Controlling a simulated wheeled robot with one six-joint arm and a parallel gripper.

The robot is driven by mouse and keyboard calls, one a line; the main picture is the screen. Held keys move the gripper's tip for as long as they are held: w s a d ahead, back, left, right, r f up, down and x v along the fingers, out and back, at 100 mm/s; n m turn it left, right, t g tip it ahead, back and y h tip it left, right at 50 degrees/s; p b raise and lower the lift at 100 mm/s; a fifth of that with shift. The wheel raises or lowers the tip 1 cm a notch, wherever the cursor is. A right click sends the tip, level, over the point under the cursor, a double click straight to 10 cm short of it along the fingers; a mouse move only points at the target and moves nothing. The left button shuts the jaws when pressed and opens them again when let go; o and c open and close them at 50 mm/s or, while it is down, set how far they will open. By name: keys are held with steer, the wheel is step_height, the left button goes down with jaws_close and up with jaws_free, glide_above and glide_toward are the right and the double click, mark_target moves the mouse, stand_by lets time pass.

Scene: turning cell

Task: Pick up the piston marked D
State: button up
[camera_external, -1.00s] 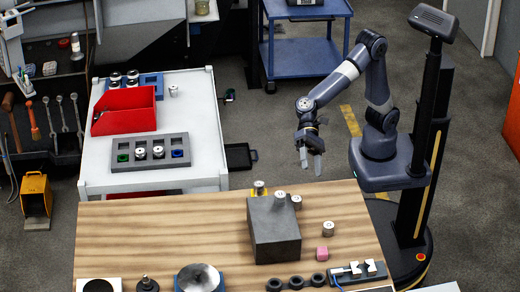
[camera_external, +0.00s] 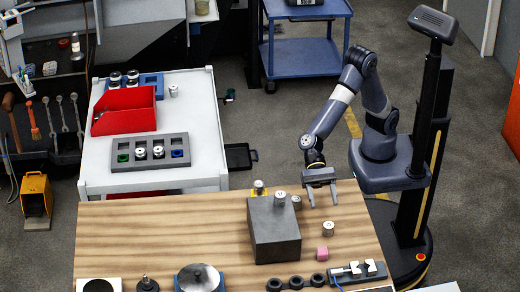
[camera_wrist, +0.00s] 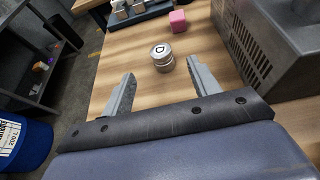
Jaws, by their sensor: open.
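The piston marked D (camera_wrist: 162,57) is a short silver cylinder standing upright on the wooden table, its letter readable in the wrist view. In the external view it appears to be the piston (camera_external: 328,228) just behind the pink block. My gripper (camera_external: 322,203) is open and empty, above the table's back edge, behind this piston. In the wrist view, my gripper's fingers (camera_wrist: 160,82) point toward the piston, which shows between and slightly beyond their tips, without visible contact.
A large grey block (camera_external: 274,230) stands left of the piston, with another piston (camera_external: 280,199) on top and others close by. The pink block (camera_external: 322,252) lies just in front of the piston. A fixture with pale V-shaped pieces (camera_external: 357,270) is at the front right.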

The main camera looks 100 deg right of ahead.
mark_target(332, 234)
steer(key=shift+f, duration=0.75)
steer(key=shift+a+f, duration=0.25)
steer(key=shift+a, duration=0.1)
steer(key=x, duration=0.4)
steer(key=shift+a, duration=0.3)
steer(key=shift+r+p+x, duration=0.15)
steer(key=shift+p+x, duration=0.2)
steer(key=shift+x, duration=1.05)
steer(key=shift+r+p+x, duration=0.1)
steer(key=shift+p+x, duration=0.2)
steer(key=shift+x, duration=1.05)
steer(key=shift+a, duration=0.15)
steer(key=c, duration=1.1)
steer(key=shift+r, duration=0.1)
